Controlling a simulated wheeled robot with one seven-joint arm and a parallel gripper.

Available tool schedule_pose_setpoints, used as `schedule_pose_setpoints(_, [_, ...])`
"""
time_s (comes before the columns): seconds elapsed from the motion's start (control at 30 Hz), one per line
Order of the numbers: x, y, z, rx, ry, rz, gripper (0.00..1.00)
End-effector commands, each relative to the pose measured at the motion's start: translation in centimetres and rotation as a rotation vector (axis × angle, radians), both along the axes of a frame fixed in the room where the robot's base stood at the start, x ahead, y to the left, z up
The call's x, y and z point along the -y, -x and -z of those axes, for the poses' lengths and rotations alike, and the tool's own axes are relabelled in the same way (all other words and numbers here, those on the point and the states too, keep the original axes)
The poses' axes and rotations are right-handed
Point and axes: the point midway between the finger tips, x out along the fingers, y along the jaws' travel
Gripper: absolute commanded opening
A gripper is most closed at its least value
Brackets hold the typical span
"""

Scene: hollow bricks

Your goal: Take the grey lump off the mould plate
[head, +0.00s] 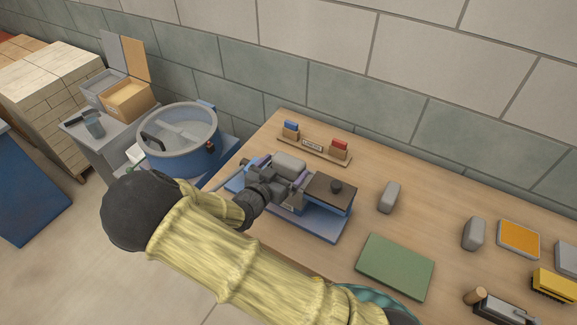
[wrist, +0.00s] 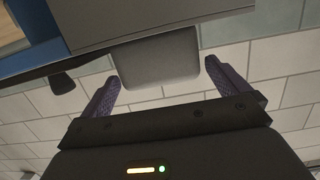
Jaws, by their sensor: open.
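The grey lump (head: 289,164) is a rounded block on the blue-based machine (head: 318,222), on the bench's left part. In the wrist view the lump (wrist: 158,60) lies between the fingers, against a flat dark grey surface (wrist: 135,18) that looks like the mould plate. In the head view my gripper and arm hide most of the plate. My gripper (head: 277,178) is open beside the lump. In the wrist view its purple-grey fingers (wrist: 165,90) stand on either side of the lump, with a visible gap at each side.
A dark box with a knob (head: 331,190) sits on the machine, right of my gripper. Loose grey blocks (head: 389,197) (head: 473,233) and a green mat (head: 395,266) lie to the right. A holder with blue and red pieces (head: 313,147) stands behind. A round blue tub (head: 180,150) is left.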

Motion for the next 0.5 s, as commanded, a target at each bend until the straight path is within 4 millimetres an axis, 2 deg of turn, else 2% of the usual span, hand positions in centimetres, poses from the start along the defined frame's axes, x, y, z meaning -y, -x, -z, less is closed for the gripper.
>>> schedule_pose_setpoints(0.33, [2.3,-3.3,0.4,0.000,0.003,0.003,1.00])
schedule_pose_setpoints(0.5, [2.8,-4.2,0.9,0.000,0.000,0.001,1.00])
